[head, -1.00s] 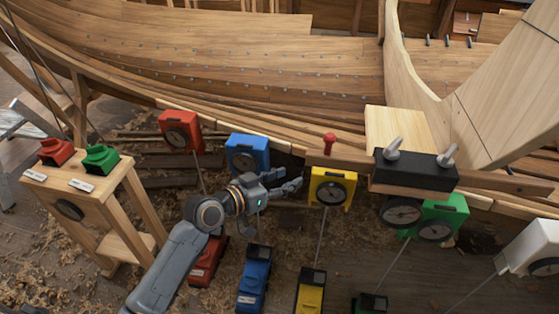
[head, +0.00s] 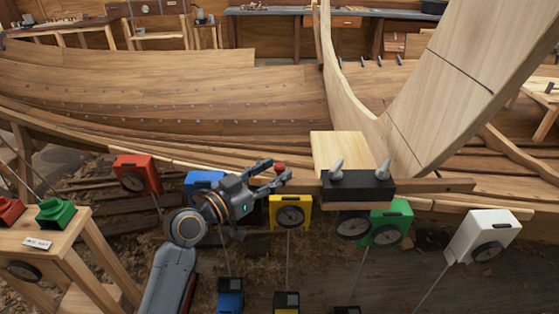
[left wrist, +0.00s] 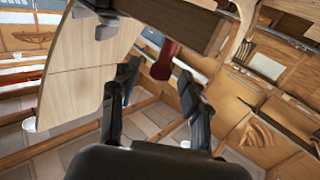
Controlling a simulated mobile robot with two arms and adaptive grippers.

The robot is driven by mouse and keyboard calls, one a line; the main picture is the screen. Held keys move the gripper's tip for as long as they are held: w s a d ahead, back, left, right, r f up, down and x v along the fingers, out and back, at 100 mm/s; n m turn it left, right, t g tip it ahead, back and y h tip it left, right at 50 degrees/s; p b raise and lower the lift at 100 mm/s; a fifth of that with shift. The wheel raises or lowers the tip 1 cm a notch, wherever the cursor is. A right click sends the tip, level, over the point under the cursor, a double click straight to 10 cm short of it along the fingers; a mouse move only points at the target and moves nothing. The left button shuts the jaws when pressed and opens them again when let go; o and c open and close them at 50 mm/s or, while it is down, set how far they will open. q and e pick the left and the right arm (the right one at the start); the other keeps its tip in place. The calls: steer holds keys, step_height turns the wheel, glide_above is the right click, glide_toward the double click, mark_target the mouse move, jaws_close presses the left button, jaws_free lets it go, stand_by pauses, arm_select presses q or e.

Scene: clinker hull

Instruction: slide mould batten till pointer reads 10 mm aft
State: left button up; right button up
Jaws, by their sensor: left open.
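The batten (head: 432,186) runs level along the hull's near side, behind a black clamp block (head: 358,188) with two grey handles. A red knob (head: 280,167) stands at its left end. My left gripper (head: 276,173) is open at the knob. In the left wrist view the red knob (left wrist: 165,60) shows between and just beyond the open fingers (left wrist: 157,85); I cannot tell whether they touch it. A round dial (head: 353,225) hangs below the clamp block; its reading is too small to make out. My right gripper is not in view.
Red (head: 137,175), blue (head: 203,184), yellow (head: 290,212), green (head: 388,223) and white (head: 482,236) dial boxes line the hull's near side on thin rods. A wooden stand (head: 85,240) with red and green items is at left. Shavings cover the floor.

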arm_select(q)
steer(key=shift+x, duration=1.25)
jaws_close()
steer(key=shift+f, duration=0.1)
